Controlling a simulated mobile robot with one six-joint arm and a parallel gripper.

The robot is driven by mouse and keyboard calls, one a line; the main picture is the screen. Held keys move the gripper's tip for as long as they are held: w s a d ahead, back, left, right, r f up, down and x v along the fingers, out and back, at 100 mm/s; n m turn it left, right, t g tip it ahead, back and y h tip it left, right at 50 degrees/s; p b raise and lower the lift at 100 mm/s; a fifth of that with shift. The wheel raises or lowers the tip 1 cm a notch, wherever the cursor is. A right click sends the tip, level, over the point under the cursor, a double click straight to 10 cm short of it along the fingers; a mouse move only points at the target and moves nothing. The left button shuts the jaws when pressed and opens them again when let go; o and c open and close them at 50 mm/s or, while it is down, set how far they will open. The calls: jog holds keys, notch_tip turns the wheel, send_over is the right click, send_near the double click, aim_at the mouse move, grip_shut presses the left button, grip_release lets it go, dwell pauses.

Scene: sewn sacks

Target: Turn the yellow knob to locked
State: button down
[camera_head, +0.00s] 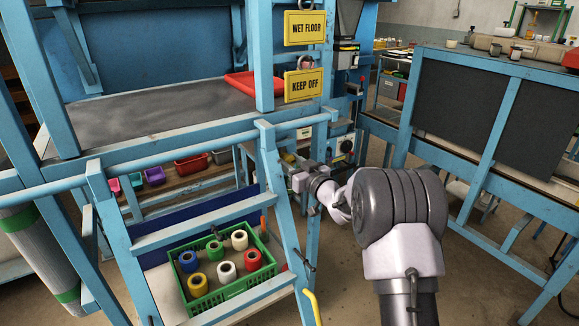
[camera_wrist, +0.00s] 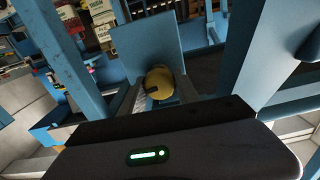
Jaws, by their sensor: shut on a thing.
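The yellow knob (camera_wrist: 160,78) shows in the wrist view, just beyond the dark body of my gripper. It is rounded, with a small dark mark on its lower left side. A blue plate stands behind it. My gripper (camera_wrist: 159,90) has its two fingers on either side of the knob and is shut on it. In the head view my gripper (camera_head: 298,180) reaches the blue frame post at the middle. The knob is hidden there, and I cannot read its setting or any locked mark.
A green crate (camera_head: 188,302) with several coloured rolls sits low on the left. Yellow signs (camera_head: 304,28) hang on the frame above. A red tray (camera_head: 243,84) lies on the bench. Blue rails stand close around my arm; open floor shows at lower right.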

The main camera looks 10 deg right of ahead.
jog(key=n+b, duration=0.4)
jog(key=b, duration=0.1)
jog(key=shift+f, duration=0.3)
jog(key=n+b, duration=0.4)
jog(key=n, duration=0.1)
jog(key=shift+a, duration=0.1)
jog(key=n+b, duration=0.3)
jog(key=shift+r+n+b, duration=0.2)
jog(key=shift+n+b, duration=1.25)
jog(key=shift+n, duration=0.65)
jog(key=c, duration=0.9)
grip_release()
